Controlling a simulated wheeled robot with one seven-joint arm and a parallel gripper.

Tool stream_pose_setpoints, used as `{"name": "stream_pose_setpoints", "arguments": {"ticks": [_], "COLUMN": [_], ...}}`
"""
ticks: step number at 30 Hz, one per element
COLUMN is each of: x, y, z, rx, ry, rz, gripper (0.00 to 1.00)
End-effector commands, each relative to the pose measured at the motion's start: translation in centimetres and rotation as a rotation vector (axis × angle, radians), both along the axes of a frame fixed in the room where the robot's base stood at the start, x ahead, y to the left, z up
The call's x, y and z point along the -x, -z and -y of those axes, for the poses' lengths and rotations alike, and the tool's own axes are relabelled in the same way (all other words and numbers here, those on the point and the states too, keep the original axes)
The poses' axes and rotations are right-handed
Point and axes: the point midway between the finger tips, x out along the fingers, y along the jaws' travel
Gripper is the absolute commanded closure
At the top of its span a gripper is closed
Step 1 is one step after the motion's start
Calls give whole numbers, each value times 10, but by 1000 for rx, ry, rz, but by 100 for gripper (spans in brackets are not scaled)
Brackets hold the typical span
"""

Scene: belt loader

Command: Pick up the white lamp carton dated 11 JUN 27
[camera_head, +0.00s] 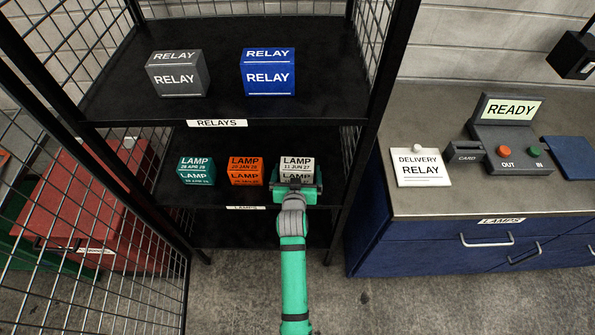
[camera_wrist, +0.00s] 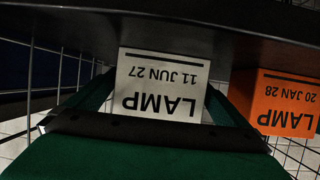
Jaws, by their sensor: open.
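The white lamp carton (camera_head: 297,166) dated 11 JUN 27 stands at the right end of the row on the shelf labelled LAMPS. My gripper (camera_head: 296,187) is open right in front of it, its front face partly hidden by the gripper. In the wrist view the white carton (camera_wrist: 158,85) appears upside down, between the open fingers of my gripper (camera_wrist: 155,105). I cannot tell whether the fingers touch it. An orange lamp carton (camera_head: 245,170) dated 20 JAN 28 stands to its left, and also shows in the wrist view (camera_wrist: 285,100). A teal lamp carton (camera_head: 196,171) stands further left.
The upper shelf (camera_head: 215,105) above holds a grey relay box (camera_head: 175,74) and a blue relay box (camera_head: 268,72). A black post and mesh side bound the shelf at right. An open mesh door (camera_head: 90,170) is at left. A blue counter (camera_head: 440,245) stands at right.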

Motion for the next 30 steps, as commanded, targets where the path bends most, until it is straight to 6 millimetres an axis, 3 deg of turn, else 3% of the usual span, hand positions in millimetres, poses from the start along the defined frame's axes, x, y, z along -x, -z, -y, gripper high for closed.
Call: {"name": "stream_pose_setpoints", "arguments": {"ticks": [4, 9, 22, 28, 30], "x": [0, 0, 0, -1, 12], "y": [0, 0, -8, -35, -46], "z": [0, 0, 0, 0, -2], "rx": [0, 0, 0, -1, 1], "ry": [0, 0, 0, -1, -1], "rz": [0, 0, 4, 7, 5], "gripper": [0, 40, 40, 40, 40]}}
